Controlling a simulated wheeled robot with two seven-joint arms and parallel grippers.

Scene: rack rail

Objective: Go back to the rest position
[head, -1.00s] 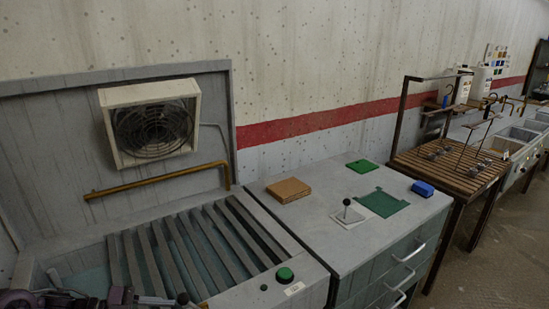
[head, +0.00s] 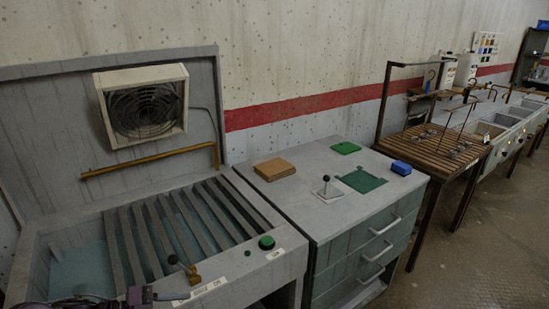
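Part of my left arm shows at the bottom left edge of the head view, with what looks like my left gripper (head: 138,296) at its end, over the front edge of the slatted grey basin (head: 255,268). The picture edge cuts it off, so I cannot tell whether its fingers are open or shut. I see nothing held. My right gripper is not in view.
A boxed fan (head: 144,108) and a brass pipe (head: 150,160) are behind the basin. A green button (head: 266,242) sits on its front. The grey cabinet (head: 310,205) holds a brown block (head: 274,169), lever (head: 327,188) and blue block (head: 401,167). Floor is clear at right.

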